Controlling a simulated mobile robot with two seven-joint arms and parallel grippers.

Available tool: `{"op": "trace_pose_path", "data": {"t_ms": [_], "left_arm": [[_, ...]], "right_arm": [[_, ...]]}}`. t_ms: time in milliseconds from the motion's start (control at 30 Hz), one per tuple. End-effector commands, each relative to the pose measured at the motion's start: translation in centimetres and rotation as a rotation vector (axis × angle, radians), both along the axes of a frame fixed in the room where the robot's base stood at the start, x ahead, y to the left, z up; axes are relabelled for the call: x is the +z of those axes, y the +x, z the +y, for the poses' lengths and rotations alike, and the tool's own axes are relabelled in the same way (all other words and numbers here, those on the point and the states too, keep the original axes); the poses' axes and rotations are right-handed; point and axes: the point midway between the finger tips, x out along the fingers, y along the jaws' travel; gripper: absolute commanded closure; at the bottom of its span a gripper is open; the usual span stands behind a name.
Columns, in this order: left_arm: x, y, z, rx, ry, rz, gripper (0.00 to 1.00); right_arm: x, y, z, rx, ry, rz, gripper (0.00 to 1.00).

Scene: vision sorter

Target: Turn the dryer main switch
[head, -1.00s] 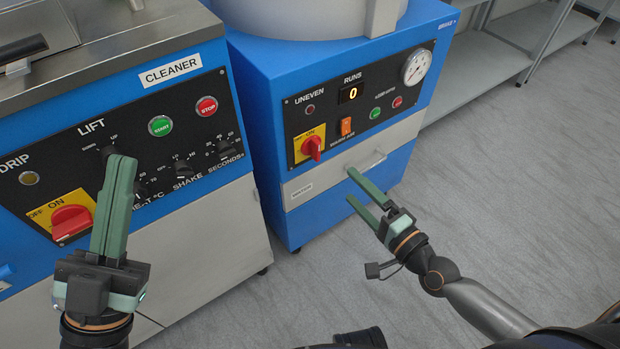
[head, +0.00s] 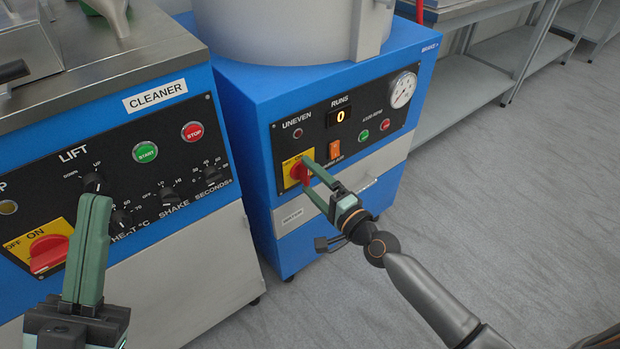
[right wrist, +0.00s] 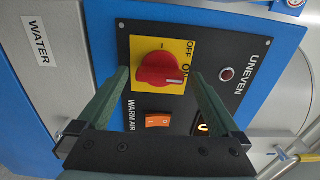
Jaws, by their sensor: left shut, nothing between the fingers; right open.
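The dryer main switch (head: 299,173) is a red rotary knob on a yellow plate, on the black panel of the blue dryer (head: 240,110). In the right wrist view the red knob (right wrist: 162,70) lies between the two fingers, with "OFF" and "ON" printed beside it. Its white mark is at the "ON" side. My right gripper (head: 313,179) is open, its green fingertips close to the knob; contact cannot be told. My left gripper (head: 93,200) is shut and empty, in front of the cleaner panel.
The cleaner (head: 120,60) stands left of the dryer, with its own red switch (head: 47,254) on a yellow plate near my left gripper. An orange warm-air rocker (right wrist: 157,121) sits beside the dryer switch. Metal shelves (head: 470,90) stand at the back right. The floor at right is clear.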

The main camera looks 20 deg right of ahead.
Motion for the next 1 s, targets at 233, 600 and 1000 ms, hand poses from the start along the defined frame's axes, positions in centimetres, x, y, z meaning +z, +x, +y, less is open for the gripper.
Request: {"op": "trace_pose_path", "data": {"t_ms": [233,600,1000], "left_arm": [[-0.06,0.01,-0.01,0.000,0.000,0.001,1.00],[-0.07,0.01,-0.03,0.000,0.000,0.001,1.00],[-0.07,-0.01,-0.03,-0.002,0.000,0.002,1.00]], "right_arm": [[-0.01,0.58,0.24,0.000,0.000,0.001,0.00],[0.00,0.55,0.21,0.000,0.000,0.000,0.26],[-0.01,0.53,0.20,0.000,0.000,0.000,0.71]]}}
